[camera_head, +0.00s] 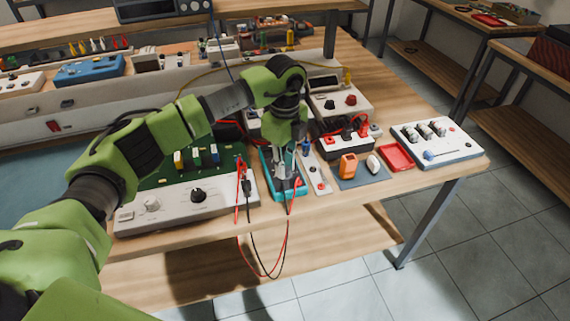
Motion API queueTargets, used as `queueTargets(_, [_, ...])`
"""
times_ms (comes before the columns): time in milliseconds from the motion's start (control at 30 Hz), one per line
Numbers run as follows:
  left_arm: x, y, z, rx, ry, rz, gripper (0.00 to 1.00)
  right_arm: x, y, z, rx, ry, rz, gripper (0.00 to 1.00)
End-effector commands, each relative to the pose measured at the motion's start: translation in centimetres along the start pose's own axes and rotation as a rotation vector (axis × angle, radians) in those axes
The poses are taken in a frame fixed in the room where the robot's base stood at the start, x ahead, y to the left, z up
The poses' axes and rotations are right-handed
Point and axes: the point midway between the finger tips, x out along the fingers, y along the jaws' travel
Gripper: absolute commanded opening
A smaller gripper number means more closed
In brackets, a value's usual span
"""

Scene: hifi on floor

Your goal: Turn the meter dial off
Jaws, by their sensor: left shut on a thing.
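The meter (266,170) is a teal-edged handheld instrument lying near the front edge of the wooden bench. My left arm reaches in from the left and its gripper (288,184) points down over the meter. The fingers are shut at the meter's face, on what appears to be its dial. The dial itself is hidden by the fingers, so its setting cannot be read. The gripper also covers much of the meter's upper part. My right gripper is not in view.
A green circuit board with a white knob panel (174,204) stands left of the meter. Red and black leads (284,246) hang over the bench edge. A narrow white strip (316,176), an orange block (348,165), a red tray (397,157) and a white switch box (452,151) lie to the right.

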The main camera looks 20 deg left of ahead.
Motion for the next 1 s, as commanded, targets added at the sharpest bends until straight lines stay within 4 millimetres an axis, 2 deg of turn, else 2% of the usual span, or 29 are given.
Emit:
queueTargets(233, [-0.1,-0.1,0.1,-0.002,-0.001,-0.002,0.0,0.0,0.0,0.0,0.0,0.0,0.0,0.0])
queueTargets(267, [-0.1,-0.1,0.1,-0.001,-0.001,-0.002,0.26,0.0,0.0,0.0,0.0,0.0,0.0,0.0])
queueTargets(300, [-0.1,0.0,0.1,-0.001,-0.001,-0.002,0.35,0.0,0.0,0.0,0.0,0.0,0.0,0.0])
queueTargets(600, [-0.1,0.0,0.0,0.0,0.0,0.0,0.35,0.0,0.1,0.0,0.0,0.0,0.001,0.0])
queueTargets(733, [-0.7,-0.1,0.0,0.0,0.0,-0.001,0.35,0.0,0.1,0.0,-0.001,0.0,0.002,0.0])
queueTargets(867, [-2.6,-0.1,0.0,0.0,0.0,-0.004,0.35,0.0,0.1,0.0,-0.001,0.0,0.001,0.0])
queueTargets(1000, [-5.7,-0.1,0.0,0.0,-0.001,-0.005,0.35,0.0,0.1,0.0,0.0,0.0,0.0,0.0])
